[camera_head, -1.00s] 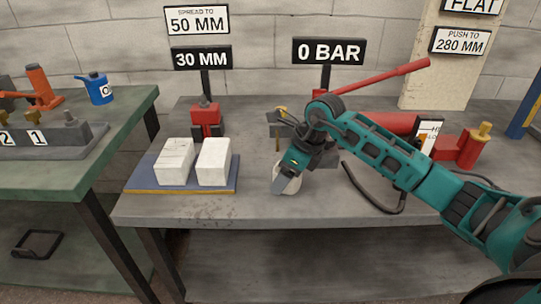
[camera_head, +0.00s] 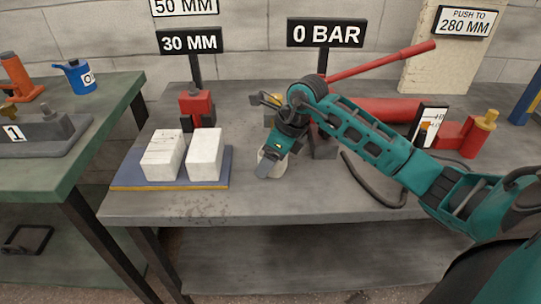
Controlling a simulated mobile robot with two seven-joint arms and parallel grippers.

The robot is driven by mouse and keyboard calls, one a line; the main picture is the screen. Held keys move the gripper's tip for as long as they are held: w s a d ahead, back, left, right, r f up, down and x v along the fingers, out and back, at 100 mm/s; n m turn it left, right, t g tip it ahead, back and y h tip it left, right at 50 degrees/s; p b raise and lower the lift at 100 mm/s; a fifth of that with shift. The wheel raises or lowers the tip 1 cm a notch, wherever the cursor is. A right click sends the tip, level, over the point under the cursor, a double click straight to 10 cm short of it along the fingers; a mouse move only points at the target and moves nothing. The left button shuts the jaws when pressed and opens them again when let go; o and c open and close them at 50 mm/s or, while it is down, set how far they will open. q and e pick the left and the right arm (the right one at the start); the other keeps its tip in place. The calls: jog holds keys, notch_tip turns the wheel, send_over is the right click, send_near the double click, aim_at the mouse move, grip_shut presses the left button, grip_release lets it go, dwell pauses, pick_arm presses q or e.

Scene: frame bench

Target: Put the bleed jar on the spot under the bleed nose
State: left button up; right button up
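The bleed jar (camera_head: 281,169) is a small whitish jar at the middle of the grey bench, partly hidden behind the grey fingers of my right gripper (camera_head: 267,164). The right gripper points down and left and is shut on the jar. I cannot tell whether the jar's base touches the bench. A brass-topped fitting (camera_head: 273,99), which looks like the bleed nose, stands just behind the gripper; its lower part is hidden by my arm. The spot under it is not visible. My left gripper is not in view.
Two white blocks (camera_head: 205,155) lie on a blue mat (camera_head: 120,180) left of the jar, near a red spreader (camera_head: 197,107). A red pump with a long handle (camera_head: 385,62) and a black hose (camera_head: 372,190) lie to the right. The front bench strip (camera_head: 240,205) is clear.

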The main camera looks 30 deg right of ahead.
jog(key=shift+f, duration=0.15)
jog(key=o, duration=1.1)
jog(key=shift+c, duration=0.2)
jog(key=shift+r, duration=0.25)
jog(key=p+v, duration=0.2)
jog(key=v, duration=1)
jog(key=shift+f, duration=0.1)
